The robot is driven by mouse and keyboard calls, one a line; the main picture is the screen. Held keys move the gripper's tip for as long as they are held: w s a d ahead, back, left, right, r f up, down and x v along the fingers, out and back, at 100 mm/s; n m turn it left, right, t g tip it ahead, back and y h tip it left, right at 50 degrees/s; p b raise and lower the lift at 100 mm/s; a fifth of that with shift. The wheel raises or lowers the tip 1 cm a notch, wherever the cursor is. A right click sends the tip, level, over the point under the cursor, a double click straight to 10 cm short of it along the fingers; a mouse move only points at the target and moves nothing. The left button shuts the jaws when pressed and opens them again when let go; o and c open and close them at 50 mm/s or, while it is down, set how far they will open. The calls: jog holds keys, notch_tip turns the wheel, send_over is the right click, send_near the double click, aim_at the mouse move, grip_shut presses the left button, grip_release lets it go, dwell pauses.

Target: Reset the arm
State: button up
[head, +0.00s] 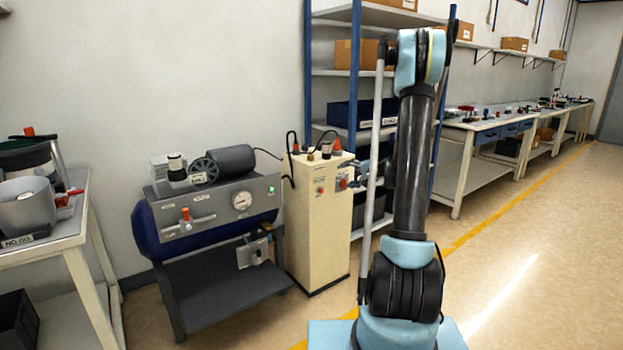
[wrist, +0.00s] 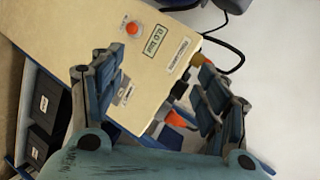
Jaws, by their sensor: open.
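My arm stands upright in the head view, right of the middle, with blue joints and a dark link. My gripper (wrist: 160,100) shows in the wrist view with its two fingers spread apart. It is open, and no object is held between the fingers. Beyond the fingers is the cream cabinet (wrist: 105,45), with an orange button, labels and orange-tipped fittings. The same cream cabinet (head: 318,225) stands left of my arm in the head view.
A blue compressor (head: 215,260) on a dark stand is left of the cabinet. A table (head: 70,240) with a grey bowl feeder (head: 27,207) is at far left. A blue shelf rack (head: 355,90) stands behind my arm. Benches (head: 465,150) line the wall. The floor at right is clear.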

jog(key=s+a+r+n+g+h, duration=0.2)
jog(key=s, duration=1.1)
jog(key=s+a+r+n+g+h, duration=0.2)
jog(key=s+r, duration=0.1)
jog(key=s, duration=1)
jog(key=s+d+f+n+g+h, duration=0.1)
jog(key=s+d+f+h, duration=0.1)
jog(key=s, duration=0.7)
jog(key=s+d+f+g+h, duration=0.1)
jog(key=s+d+f, duration=0.1)
jog(key=s, duration=0.6)
jog(key=s+d+f+n+g+h, duration=0.1)
jog(key=s+d+f+h, duration=0.1)
jog(key=s, duration=0.7)
notch_tip(320, 180, down, 2)
jog(key=shift+s+d+f+n+h, duration=0.2)
jog(key=shift+s+d+n+h, duration=0.1)
jog(key=shift+d, duration=0.15)
